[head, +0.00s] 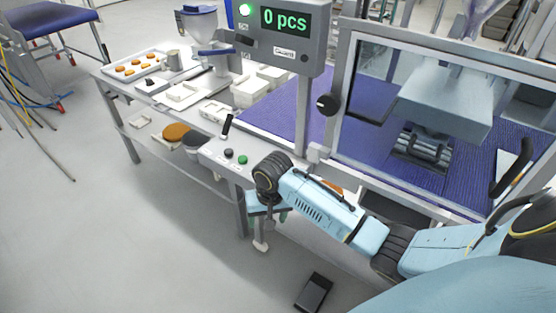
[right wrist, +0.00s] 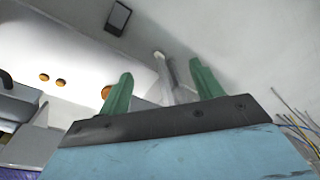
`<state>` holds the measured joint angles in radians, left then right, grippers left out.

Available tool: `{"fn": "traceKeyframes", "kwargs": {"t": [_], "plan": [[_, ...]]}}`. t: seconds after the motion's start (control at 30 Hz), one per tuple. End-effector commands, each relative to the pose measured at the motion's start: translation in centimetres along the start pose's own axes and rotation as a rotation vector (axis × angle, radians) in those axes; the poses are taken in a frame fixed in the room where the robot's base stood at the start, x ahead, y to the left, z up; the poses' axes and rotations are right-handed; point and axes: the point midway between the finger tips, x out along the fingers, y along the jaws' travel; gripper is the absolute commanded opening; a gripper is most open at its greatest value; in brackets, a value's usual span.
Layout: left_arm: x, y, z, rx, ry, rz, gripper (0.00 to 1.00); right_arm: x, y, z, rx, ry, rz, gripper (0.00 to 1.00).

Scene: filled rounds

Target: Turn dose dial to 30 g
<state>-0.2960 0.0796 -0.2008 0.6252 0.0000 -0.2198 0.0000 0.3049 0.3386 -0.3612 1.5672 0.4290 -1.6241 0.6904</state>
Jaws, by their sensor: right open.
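A round black knob (head: 327,104) with a small white mark sits on the frame left of the clear guard. No scale or gram figure on it is readable, and I cannot tell if it is the dose dial. My right gripper (head: 266,221) hangs low in front of the bench edge, below and left of the knob and well apart from it. In the right wrist view its two green fingers (right wrist: 160,70) stand apart with nothing between them. My left gripper is not in view.
A grey display box (head: 280,35) reads "0 pcs" beside a lit green lamp. A control box (head: 233,158) with a lever and buttons stands at the bench's front edge. A hopper (head: 201,25) and a tray of rounds (head: 134,67) are behind. A dark flat object (head: 314,291) lies on the floor.

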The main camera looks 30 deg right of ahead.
Motion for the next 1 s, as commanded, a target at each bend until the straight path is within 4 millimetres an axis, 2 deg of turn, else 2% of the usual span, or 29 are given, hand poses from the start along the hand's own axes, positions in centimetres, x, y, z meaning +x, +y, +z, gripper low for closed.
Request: {"fn": "traceKeyframes", "kwargs": {"t": [0.03,0.1,0.17,0.3,0.4,0.53,0.63,0.73,0.87,1.0], "plan": [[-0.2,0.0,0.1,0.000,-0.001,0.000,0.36,-2.0,-0.1,-1.8,0.034,0.005,0.012,0.65],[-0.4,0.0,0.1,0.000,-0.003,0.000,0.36,-4.7,0.0,-3.8,0.097,-0.004,0.030,0.65],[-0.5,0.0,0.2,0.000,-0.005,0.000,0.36,-7.0,0.2,-5.7,0.163,-0.011,0.050,0.65],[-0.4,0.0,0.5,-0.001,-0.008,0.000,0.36,-11.2,2.0,-10.7,0.374,-0.028,0.088,0.65],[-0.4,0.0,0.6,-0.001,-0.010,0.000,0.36,-14.2,3.2,-13.4,0.511,-0.038,0.101,0.65],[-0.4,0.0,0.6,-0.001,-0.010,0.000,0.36,-16.9,4.3,-15.4,0.632,-0.047,0.105,0.65],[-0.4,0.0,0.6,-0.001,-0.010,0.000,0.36,-17.9,4.7,-16.0,0.680,-0.051,0.105,0.65],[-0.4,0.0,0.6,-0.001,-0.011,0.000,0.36,-17.6,4.9,-16.1,0.695,-0.055,0.106,0.65],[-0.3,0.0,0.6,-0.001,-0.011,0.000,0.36,-15.7,5.1,-15.9,0.695,-0.056,0.108,0.65],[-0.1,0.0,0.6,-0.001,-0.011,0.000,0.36,-12.8,5.3,-15.7,0.695,-0.056,0.108,0.65]]}}
